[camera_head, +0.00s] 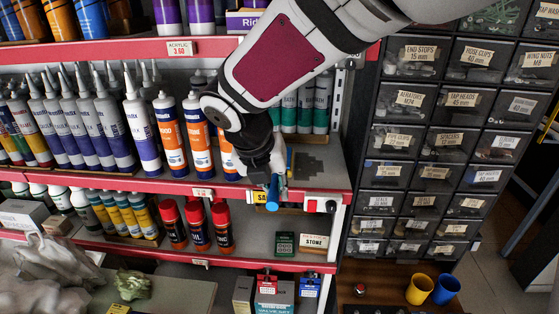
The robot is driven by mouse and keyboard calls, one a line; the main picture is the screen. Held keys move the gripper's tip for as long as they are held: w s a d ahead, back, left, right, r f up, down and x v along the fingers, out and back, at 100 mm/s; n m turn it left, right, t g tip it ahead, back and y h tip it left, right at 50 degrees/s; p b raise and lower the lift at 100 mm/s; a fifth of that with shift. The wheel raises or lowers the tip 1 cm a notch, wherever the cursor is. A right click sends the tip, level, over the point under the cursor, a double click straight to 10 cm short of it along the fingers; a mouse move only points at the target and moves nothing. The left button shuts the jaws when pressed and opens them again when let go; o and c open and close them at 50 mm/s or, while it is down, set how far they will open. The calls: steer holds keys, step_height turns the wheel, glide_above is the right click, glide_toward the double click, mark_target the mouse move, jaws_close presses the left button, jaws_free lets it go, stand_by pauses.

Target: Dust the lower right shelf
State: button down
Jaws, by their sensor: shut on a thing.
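My gripper (277,168) is in the middle of the view, at the right part of a red-edged shelf (322,183). It is shut on a blue handled thing (272,194), whose rounded end sticks out over the shelf's front edge. The rest of the held thing is mostly hidden by my gripper, so I cannot tell its full shape or whether it touches the shelf. A darker grey patch (311,164) shows on the bare shelf surface right of my gripper; it may be dust or shadow.
Orange-and-blue tubes (197,135) stand close left of my gripper, and green-labelled tubes (305,105) stand behind. Red-capped cans (197,225) are on the shelf below. Labelled drawers (430,140) stand at right. Yellow (420,290) and blue (446,290) cups are at lower right.

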steer(key=shift+s+f, duration=0.1)
steer(key=shift+s, duration=0.4)
steer(key=shift+w+d+p, duration=0.75)
steer(key=shift+w+d, duration=0.8)
steer(key=shift+d, duration=2.85)
steer(key=s+r+p, duration=0.2)
steer(key=s+p, duration=0.5)
steer(key=s, duration=0.6)
steer(key=shift+a+r, duration=0.2)
steer(key=shift+a, duration=0.1)
steer(key=shift+s, duration=0.15)
